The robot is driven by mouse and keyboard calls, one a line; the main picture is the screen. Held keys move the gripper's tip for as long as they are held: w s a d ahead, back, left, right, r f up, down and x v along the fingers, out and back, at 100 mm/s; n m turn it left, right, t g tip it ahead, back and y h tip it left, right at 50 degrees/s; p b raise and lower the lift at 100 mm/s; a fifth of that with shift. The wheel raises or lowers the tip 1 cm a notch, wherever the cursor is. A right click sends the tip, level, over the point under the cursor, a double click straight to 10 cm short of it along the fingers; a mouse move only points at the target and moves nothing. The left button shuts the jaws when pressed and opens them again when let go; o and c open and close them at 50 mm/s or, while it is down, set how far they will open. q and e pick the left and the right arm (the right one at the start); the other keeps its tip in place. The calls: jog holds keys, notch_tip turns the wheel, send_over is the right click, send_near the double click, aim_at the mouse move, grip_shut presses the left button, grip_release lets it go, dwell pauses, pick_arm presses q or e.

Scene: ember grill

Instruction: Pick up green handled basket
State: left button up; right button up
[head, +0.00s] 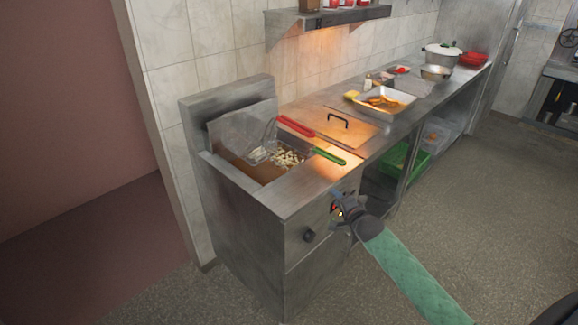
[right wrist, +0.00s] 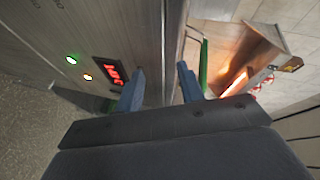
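The green-handled basket (head: 288,158) sits low in the fryer well and holds pale cut pieces. Its green handle (head: 330,157) sticks out over the steel counter to the right. In the right wrist view the green handle (right wrist: 203,65) stands just right of the right-hand finger, outside the gap. My right gripper (head: 337,203) is in front of the fryer's front panel, below the handle. In the right wrist view my right gripper (right wrist: 160,78) has its two blue fingers apart with nothing between them. My left gripper is not in view.
A red-handled wire basket (head: 250,138) stands tilted beside the green-handled one. The fryer front has a dark knob (head: 308,236) and a lit red display (right wrist: 115,72). A lid with a black handle (head: 338,121) and a food tray (head: 381,101) lie further along. The floor in front is clear.

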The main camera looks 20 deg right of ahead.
aim_at(345, 165)
jog(key=w+d+r+m, duration=0.1)
jog(key=w+d+r, duration=0.1)
jog(key=w+d+r+m+t, duration=0.1)
jog(key=d+r, duration=0.1)
jog(key=w+d+r+m+t, duration=0.1)
jog(key=w+d+r, duration=0.1)
jog(key=d+r, duration=0.1)
jog(key=shift+w, duration=0.35)
jog(key=shift+w+p, duration=0.45)
jog(key=shift+w, duration=0.7)
jog(key=w+p, duration=0.2)
jog(key=w, duration=0.1)
jog(key=shift+w+d+p, duration=0.15)
jog(key=shift+w+p, duration=0.15)
jog(key=shift+p, duration=0.05)
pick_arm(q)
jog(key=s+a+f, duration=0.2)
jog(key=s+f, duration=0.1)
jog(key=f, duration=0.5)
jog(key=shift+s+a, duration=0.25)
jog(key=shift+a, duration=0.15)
pick_arm(e)
jog(key=shift+w+f, duration=0.1)
jog(key=shift+w, duration=0.5)
grip_shut()
